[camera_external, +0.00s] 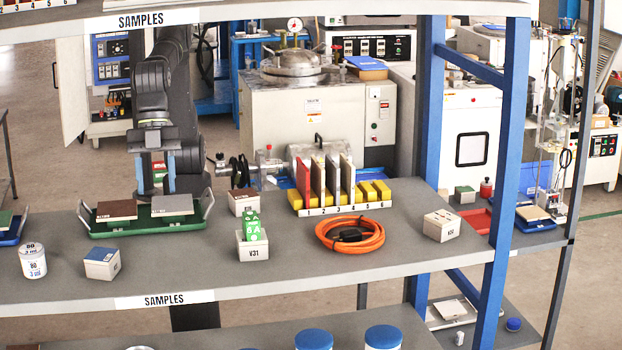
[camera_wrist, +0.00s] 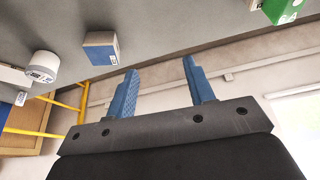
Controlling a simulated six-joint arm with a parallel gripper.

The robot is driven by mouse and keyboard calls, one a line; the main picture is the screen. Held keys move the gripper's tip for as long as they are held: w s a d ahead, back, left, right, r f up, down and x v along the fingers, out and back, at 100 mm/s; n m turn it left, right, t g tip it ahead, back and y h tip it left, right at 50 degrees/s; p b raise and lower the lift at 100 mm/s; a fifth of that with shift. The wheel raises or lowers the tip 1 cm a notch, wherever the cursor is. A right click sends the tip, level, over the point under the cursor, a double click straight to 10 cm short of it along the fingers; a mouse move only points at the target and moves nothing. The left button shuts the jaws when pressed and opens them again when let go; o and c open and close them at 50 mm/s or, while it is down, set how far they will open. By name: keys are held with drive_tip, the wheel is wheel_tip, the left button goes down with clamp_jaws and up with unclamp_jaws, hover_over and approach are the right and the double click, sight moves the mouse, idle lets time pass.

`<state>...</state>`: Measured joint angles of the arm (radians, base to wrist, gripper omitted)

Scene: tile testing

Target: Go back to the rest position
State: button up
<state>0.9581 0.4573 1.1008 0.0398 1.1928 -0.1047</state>
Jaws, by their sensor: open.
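The tray holds a brown tile (camera_external: 117,209) on the left and a grey tile (camera_external: 172,204) on the right. In the wrist view my open gripper (camera_wrist: 160,68) shows two separated blue fingers and an empty gap.
A white jar (camera_external: 33,261) and a sample box (camera_external: 102,264) stand in front of the tray. To the right are the V31 box (camera_external: 252,247), a yellow tile rack (camera_external: 378,192) and an orange cable coil (camera_external: 349,234). A blue post (camera_external: 504,140) stands at the right.

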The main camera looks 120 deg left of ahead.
drive_tip(key=s+d+f+m, duration=0.1)
drive_tip(key=s+d+f, duration=0.2)
drive_tip(key=s+d, duration=0.3)
drive_tip(key=w+f, duration=0.2)
drive_tip(key=w, duration=0.1)
drive_tip(key=w+a+f, duration=0.1)
drive_tip(key=w+f, duration=0.1)
drive_tip(key=w, duration=0.1)
drive_tip(key=w+a+f, duration=0.1)
drive_tip(key=w+f, duration=0.1)
drive_tip(key=w, duration=0.2)
drive_tip(key=shift+w+f, duration=0.35)
drive_tip(key=shift+f, duration=1.35)
